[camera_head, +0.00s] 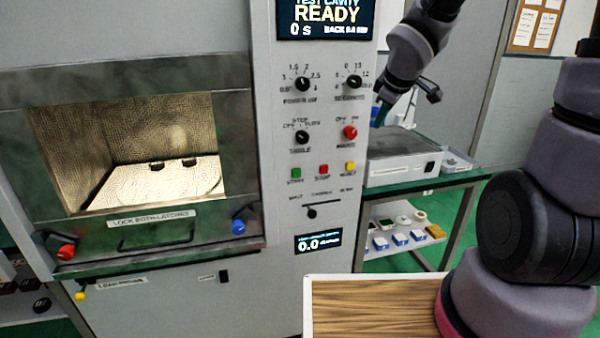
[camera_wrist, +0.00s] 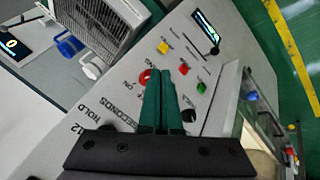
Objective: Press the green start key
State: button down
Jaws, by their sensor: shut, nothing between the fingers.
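The green start key (camera_head: 296,173) is a small square key on the light grey control panel, leftmost in a row with a red key (camera_head: 323,169) and a yellow key (camera_head: 350,167). The green key also shows in the wrist view (camera_wrist: 201,87), to the right of my fingertips. My gripper (camera_head: 379,116) is in front of the panel's right edge, above and to the right of the keys. In the wrist view its green fingers (camera_wrist: 167,72) are shut together and empty, apart from the green key.
A red knob (camera_head: 350,132) and several black knobs sit above the keys. The display (camera_head: 325,18) reads READY and 0 s. A lit chamber window (camera_head: 150,150) is at left. A side table (camera_head: 462,179) with a grey device stands at right, and a wood-topped surface (camera_head: 370,310) in front.

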aim_at(300, 171)
jog(key=a+f+n+g+y, duration=0.2)
jog(key=a+f+n+y, duration=0.3)
jog(key=a+f+n, duration=0.4)
jog(key=s+a+f, duration=0.1)
jog(key=a, duration=0.4)
jog(key=shift+f+g, duration=0.2)
jog(key=shift+g, duration=0.2)
jog(key=shift+w+f, duration=0.1)
jog(key=w+a+f, duration=0.3)
jog(key=w+f, duration=0.1)
jog(key=f, duration=0.1)
jog(key=w+a+f, duration=0.2)
jog(key=shift+w+a+f, duration=0.2)
jog(key=shift+a+f, duration=0.1)
jog(key=shift+f, duration=0.1)
jog(key=shift+w+a, duration=0.15)
jog(key=shift+w, duration=0.3)
